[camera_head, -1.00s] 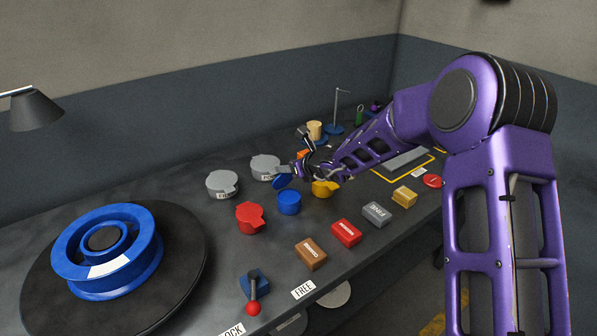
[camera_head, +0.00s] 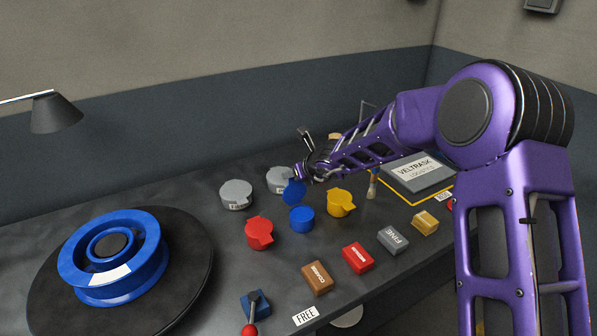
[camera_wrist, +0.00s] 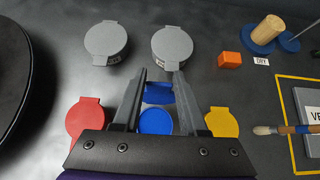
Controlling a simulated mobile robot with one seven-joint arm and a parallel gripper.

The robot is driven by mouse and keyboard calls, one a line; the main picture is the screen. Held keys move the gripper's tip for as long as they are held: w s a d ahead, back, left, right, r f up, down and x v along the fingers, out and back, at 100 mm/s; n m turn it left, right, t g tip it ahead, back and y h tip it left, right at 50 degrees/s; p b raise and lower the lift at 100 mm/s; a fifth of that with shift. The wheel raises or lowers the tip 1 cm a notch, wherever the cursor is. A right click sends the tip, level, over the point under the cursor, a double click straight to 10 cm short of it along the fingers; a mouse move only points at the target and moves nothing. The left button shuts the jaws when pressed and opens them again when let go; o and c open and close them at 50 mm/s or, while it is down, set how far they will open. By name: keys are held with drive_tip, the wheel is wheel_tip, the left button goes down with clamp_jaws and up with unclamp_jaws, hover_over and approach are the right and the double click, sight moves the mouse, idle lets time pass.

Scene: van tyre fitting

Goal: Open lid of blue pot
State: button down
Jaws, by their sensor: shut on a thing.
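The blue pot (camera_head: 302,219) stands on the dark bench with its lid raised. The blue lid (camera_head: 294,191) is tilted steeply up at the pot's back edge. In the wrist view the lid (camera_wrist: 160,94) shows between the two fingers, with the round blue pot (camera_wrist: 155,122) below it, partly hidden by my gripper body. My gripper (camera_head: 300,173) is at the lid's upper edge, and in the wrist view my gripper (camera_wrist: 160,76) is shut on the lid. The exact contact is hard to see.
A red pot (camera_head: 259,233) and a yellow pot (camera_head: 341,203) stand close on either side. Two grey pots (camera_head: 236,194) (camera_head: 280,180) stand behind. A brush (camera_wrist: 285,130) is at the right. Labelled blocks (camera_head: 358,257) line the front. A blue wheel (camera_head: 113,255) is at the left.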

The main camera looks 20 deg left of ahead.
drive_tip(key=shift+a+r, duration=0.1)
drive_tip(key=shift+r, duration=0.2)
drive_tip(key=c, duration=0.6)
unclamp_jaws()
drive_tip(key=shift+o, duration=0.8)
drive_tip(key=shift+f, duration=0.2)
drive_tip(key=v, duration=1.7)
drive_tip(key=shift+r+p, duration=0.2)
drive_tip(key=shift+p, duration=0.1)
drive_tip(key=shift+s+d, duration=0.1)
drive_tip(key=shift+d, duration=0.15)
drive_tip(key=shift+f, duration=0.1)
